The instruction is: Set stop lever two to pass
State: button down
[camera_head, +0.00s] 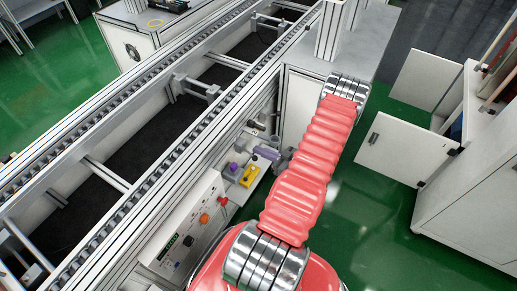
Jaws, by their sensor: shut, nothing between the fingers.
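A row of small coloured controls is mounted along the near side of the conveyor. An orange knob (204,218) and a red knob (223,201) are on or beside the white control panel (184,230). Further along are a small purple knob (233,167) and a yellow block (249,176). I cannot read any numbers, so I cannot tell which control is stop lever two or how it is set. My gripper (268,153) seems to be the grey-purple piece reaching left from behind my red arm, close to these controls. It is shut and empty; its fingertips are small and partly hidden.
The long conveyor frame (150,160) runs diagonally from lower left to upper right, with crossbars over a dark bed. A white cabinet (465,160) with open doors stands at the right. Green floor (375,215) is clear between my arm and the cabinet.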

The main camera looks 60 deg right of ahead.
jog(key=shift+s+r, duration=0.1)
jog(key=shift+r, duration=0.05)
jog(key=s, duration=0.9)
jog(key=shift+s+d, duration=0.15)
dwell(0.4)
dwell(0.6)
